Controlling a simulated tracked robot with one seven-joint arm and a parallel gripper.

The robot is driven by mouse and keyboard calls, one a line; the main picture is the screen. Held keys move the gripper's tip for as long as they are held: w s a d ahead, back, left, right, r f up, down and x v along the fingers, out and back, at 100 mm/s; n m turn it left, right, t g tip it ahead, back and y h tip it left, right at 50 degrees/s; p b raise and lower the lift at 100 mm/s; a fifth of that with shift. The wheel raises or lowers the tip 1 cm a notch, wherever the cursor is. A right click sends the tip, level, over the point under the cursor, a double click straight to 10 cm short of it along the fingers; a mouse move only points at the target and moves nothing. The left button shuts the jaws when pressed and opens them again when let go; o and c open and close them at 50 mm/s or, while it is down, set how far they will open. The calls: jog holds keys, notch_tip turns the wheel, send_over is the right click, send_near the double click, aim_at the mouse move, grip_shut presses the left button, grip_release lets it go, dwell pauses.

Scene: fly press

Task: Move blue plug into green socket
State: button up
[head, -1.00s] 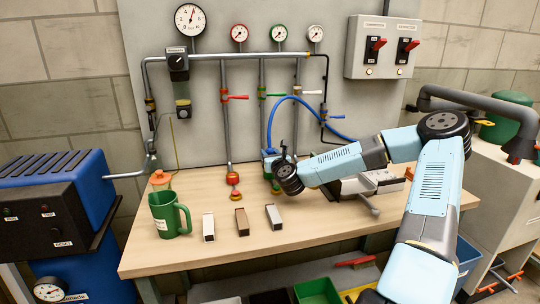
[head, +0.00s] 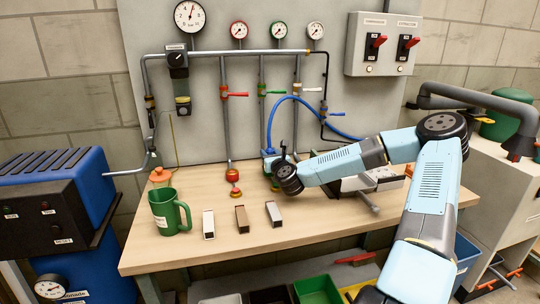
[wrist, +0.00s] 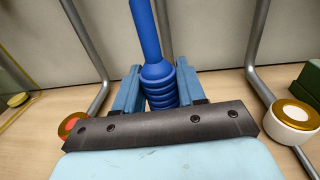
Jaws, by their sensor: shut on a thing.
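The blue plug (wrist: 160,85) is a ribbed blue piece on the end of a blue hose (head: 300,99). My gripper (wrist: 157,78) is shut on it, with one light blue finger on each side. In the head view my gripper (head: 272,158) is low over the bench, at the foot of the pipe with the green valve handle (head: 272,92).
A red socket (head: 233,182) stands left of my gripper, and a white socket with a brass ring (wrist: 294,114) stands to its right. A green mug (head: 168,213) and three small blocks (head: 241,219) stand at the front left of the bench (head: 300,232). Vertical pipes rise behind.

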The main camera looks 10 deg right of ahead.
jog(key=o, duration=1.6)
jog(key=shift+c, duration=0.2)
jog(key=shift+r, duration=5)
jog(key=shift+s, duration=0.1)
